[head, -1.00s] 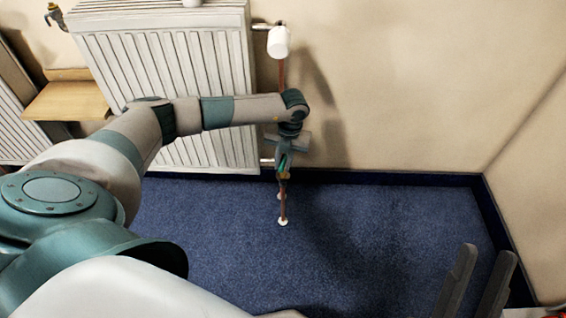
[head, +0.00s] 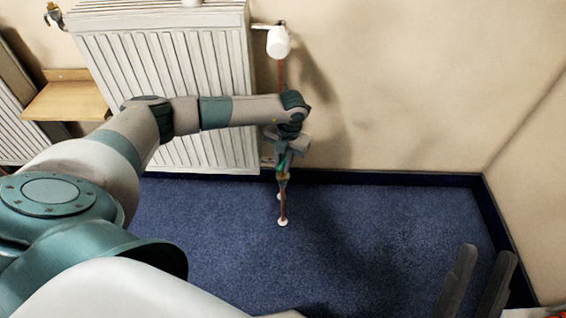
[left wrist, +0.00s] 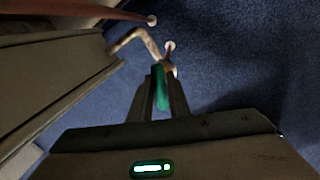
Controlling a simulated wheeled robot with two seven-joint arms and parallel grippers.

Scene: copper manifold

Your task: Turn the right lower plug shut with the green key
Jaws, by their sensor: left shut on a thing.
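My left gripper (head: 283,160) is low beside the right end of the white radiator (head: 165,95), pointing down. It is shut on the green key (head: 281,167), which also shows between the fingers in the left wrist view (left wrist: 161,92). The key's far end is at or very close to a brass-coloured fitting (left wrist: 168,68) on the pipework at the radiator's lower right. I cannot tell whether the key is seated on a plug there; the plug itself is not clear. My right gripper (head: 478,285) is at the bottom right, fingers apart and empty.
Copper pipes (head: 283,205) run down to white collars on the blue carpet (head: 390,230). A white thermostat head (head: 278,42) is above my left gripper. The wall is close behind. Carpet to the right is clear. A wooden shelf (head: 65,100) is at the left.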

